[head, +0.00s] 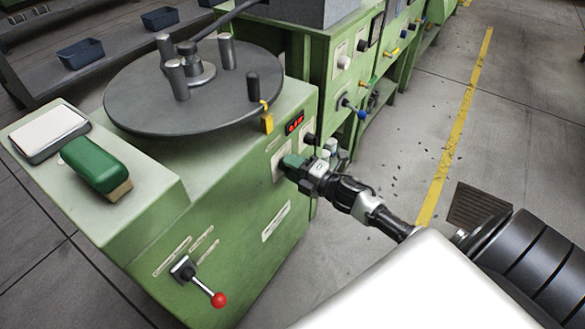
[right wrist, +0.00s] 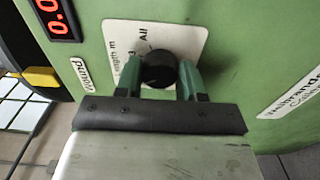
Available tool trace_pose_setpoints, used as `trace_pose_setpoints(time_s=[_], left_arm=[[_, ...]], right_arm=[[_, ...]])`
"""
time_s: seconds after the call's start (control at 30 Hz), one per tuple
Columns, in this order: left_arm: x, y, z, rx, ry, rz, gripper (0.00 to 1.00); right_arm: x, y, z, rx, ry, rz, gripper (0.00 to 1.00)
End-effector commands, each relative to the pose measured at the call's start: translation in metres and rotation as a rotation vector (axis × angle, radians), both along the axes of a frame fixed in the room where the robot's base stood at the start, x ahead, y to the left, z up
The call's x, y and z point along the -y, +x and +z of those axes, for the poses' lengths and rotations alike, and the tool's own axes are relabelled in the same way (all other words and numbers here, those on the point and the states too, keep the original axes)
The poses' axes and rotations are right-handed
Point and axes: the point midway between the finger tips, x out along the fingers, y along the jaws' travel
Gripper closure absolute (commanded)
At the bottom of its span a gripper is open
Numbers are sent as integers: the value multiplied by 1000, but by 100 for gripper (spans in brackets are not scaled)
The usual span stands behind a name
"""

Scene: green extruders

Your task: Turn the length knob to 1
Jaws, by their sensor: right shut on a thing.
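The black length knob (right wrist: 158,68) sits on a white label plate (right wrist: 186,38) on the green machine's side. The plate reads "Length m", with "All" and what looks like a 3 visible; other marks are hidden by the knob and fingers. My right gripper (right wrist: 160,78) is shut on the knob, one green finger on each side. The knob's pointer cannot be made out. In the head view my right gripper (head: 291,164) reaches the machine's right face and covers the knob. My left gripper is not in view.
The green machine (head: 240,215) carries a dark round turntable (head: 140,105) with upright posts. A red display (head: 294,122) and another black knob (head: 309,139) are close to my gripper. A red-tipped lever (head: 218,299) sticks out of the front. Floor on the right is mostly clear.

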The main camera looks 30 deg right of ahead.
Motion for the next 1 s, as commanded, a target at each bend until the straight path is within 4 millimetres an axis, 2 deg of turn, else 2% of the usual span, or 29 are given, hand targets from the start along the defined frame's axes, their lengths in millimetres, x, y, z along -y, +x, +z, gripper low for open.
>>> trace_pose_setpoints(time_s=[0.5, 1.0], left_arm=[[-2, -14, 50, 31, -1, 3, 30], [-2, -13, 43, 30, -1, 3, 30]], right_arm=[[-1, -1, -2, 156, -382, 2, 85], [-1, -1, -1, 205, -503, 3, 85]])
